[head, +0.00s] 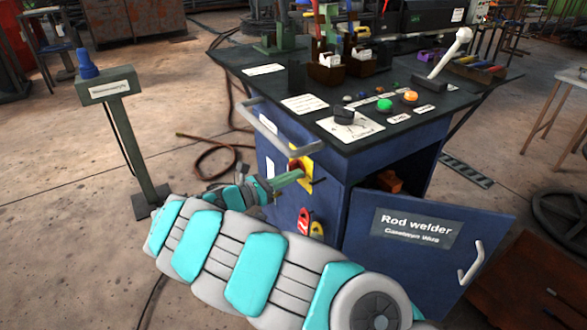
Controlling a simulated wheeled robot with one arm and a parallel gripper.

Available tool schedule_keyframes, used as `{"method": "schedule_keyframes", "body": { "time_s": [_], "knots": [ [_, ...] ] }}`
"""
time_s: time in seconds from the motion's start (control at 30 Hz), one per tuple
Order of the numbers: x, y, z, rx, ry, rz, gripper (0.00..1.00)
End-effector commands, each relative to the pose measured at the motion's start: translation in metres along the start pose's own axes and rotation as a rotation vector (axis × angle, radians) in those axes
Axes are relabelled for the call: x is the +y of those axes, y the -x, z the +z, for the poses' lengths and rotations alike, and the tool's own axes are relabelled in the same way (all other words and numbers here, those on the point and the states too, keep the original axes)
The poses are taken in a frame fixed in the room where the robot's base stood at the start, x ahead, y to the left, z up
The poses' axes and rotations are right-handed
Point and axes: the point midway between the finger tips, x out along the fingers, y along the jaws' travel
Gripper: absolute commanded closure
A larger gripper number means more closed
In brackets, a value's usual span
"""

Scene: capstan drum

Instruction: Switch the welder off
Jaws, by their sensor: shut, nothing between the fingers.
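The rod welder (267,155) is a dark blue cabinet with a black top. Its name stands on a sign (415,228) on its open door. A yellow plate (309,163) sits on its left face; what is mounted on it is partly hidden by my gripper. My gripper (299,176) is shut and empty, with its tips at this plate; I cannot tell whether they touch. On the top are a black rotary knob (344,116) on a white dial plate, a green button (384,104), an orange button (410,96) and a pale lever (451,53) tilted right.
A grey handrail (280,135) runs above the yellow plate. Red and yellow round parts (304,221) sit below it. The door (390,262) stands open at right. A post with a blue knob (88,66) stands left. Hoses (215,150) lie on the floor.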

Motion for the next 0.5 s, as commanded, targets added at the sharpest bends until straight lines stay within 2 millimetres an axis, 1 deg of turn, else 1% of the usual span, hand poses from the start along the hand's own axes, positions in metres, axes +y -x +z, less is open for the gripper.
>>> {"method": "schedule_keyframes", "body": {
  "time_s": [0.37,0.5],
  "knots": [
    [0.0000,0.0003,-0.0004,0.000,0.000,0.000,1.00],
    [0.0004,0.0044,-0.0006,0.000,0.000,0.001,1.00]
  ]
}}
